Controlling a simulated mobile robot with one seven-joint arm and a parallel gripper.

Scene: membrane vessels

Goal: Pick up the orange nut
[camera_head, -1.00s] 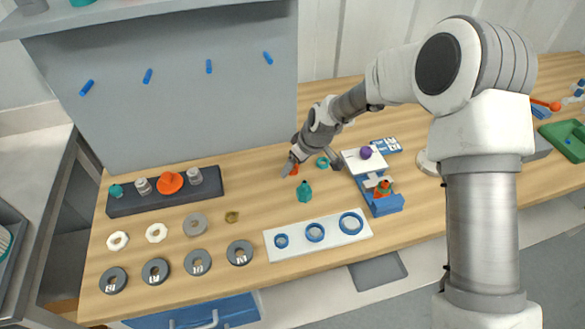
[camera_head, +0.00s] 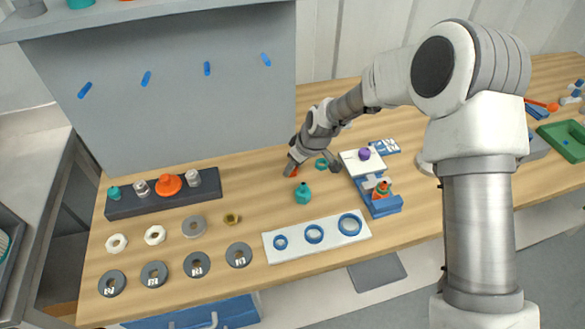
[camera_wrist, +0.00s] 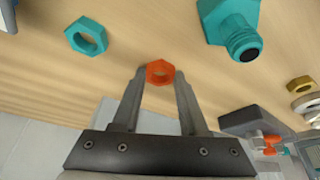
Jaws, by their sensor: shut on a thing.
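The orange nut (camera_wrist: 159,65) is a hexagonal ring between the two fingertips of my gripper (camera_wrist: 158,77) in the wrist view. The fingers are shut on its sides. In the head view the orange nut (camera_head: 294,174) shows as a small orange patch, mostly hidden by my gripper (camera_head: 291,169), low over the wooden table. I cannot tell whether the nut touches the table.
A teal nut (camera_wrist: 86,36) and a teal threaded bolt (camera_wrist: 228,28) lie close by. A white plate with blue rings (camera_head: 347,240) sits nearer the front edge. A blue stand (camera_head: 384,206) is to the right. Grey discs and nuts line the left.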

